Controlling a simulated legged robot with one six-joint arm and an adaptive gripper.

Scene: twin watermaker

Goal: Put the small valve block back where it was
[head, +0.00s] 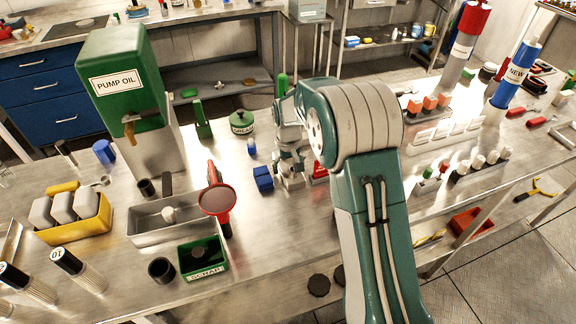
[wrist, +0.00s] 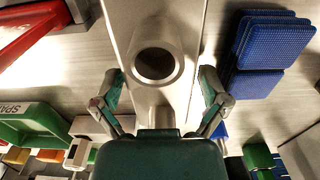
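A bare-metal block with a round dark opening (wrist: 157,62) stands between my fingers in the wrist view; it may be the small valve block, but I cannot be sure. My gripper (wrist: 160,88) has its two fingers wide apart, one on each side of the metal piece. I see no clear contact between fingertips and metal. In the head view my gripper (head: 290,142) points down over the bench, and silvery metal shows under it, partly merged with the gripper. My arm hides the bench to the right of it.
Blue pads (head: 263,178) lie close on the left of my gripper; they also show in the wrist view (wrist: 270,45). A red item (head: 319,169) is close on the right. A magnifier (head: 218,201), a green scrap tray (head: 203,266) and a pump oil tank (head: 118,80) stand left.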

